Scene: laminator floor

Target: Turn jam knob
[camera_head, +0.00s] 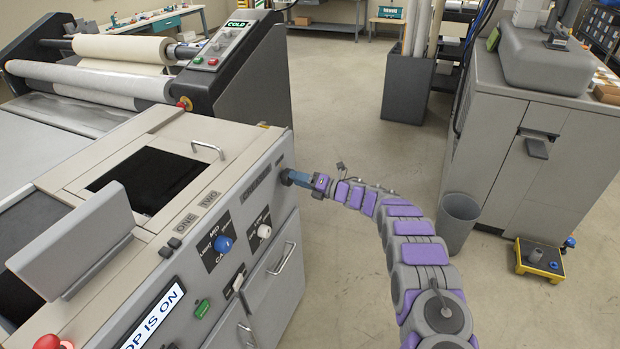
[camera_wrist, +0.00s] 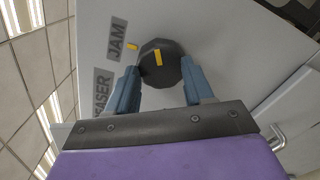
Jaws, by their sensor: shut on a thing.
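The jam knob (camera_wrist: 162,72) is a round dark knob with a yellow pointer mark, on the pale panel next to the label JAM (camera_wrist: 116,40). A separate yellow mark (camera_wrist: 132,47) is on the panel to the upper left of the knob. The pointer is near upright in the wrist view, not lined up with that mark. My gripper (camera_wrist: 158,76) is shut on the knob, a blue finger on each side. In the head view my gripper (camera_head: 290,178) reaches the right end of the machine's front panel, and the knob is mostly hidden there.
A blue knob (camera_head: 223,243) and a white knob (camera_head: 264,231) sit lower on the same panel. Drawer handles (camera_head: 284,258) jut out below. A grey bin (camera_head: 457,218) and a grey cabinet (camera_head: 520,150) stand to the right.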

